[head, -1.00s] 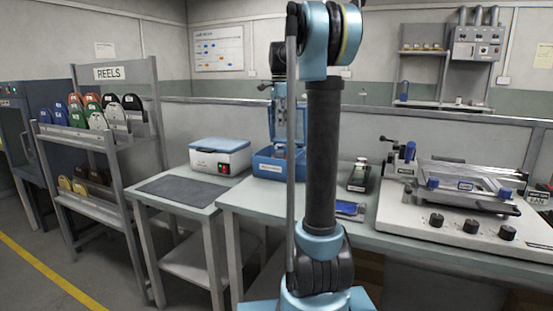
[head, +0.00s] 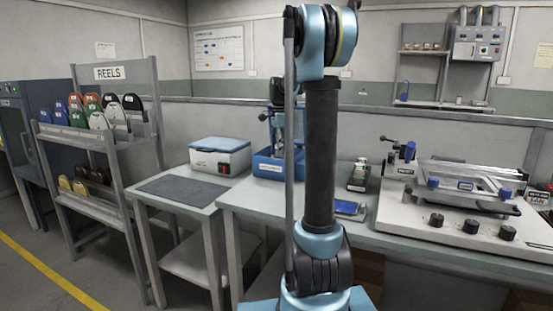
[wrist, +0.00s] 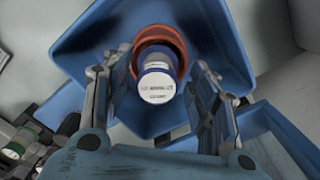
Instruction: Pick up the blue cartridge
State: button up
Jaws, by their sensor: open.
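The blue cartridge (wrist: 158,84) shows in the wrist view with a round white labelled end facing the camera and a dark blue body behind it. A red-orange ring-shaped thing (wrist: 160,42) lies around or behind its far side; I cannot tell if they touch. Both appear within a blue bin (wrist: 225,30). My gripper (wrist: 161,68) is open, with one finger on each side of the cartridge and gaps visible between. In the head view the blue bin (head: 267,165) stands on the bench, partly hidden by my arm, and the cartridge cannot be made out.
A white and blue box (head: 220,157) stands to the left on a side table with a dark mat (head: 185,188). A blue flat item (head: 347,208) and a small dark device (head: 359,176) lie right of my arm. A large white machine (head: 450,215) fills the bench's right.

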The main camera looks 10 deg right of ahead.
jog(key=shift+f, duration=0.3)
grip_shut()
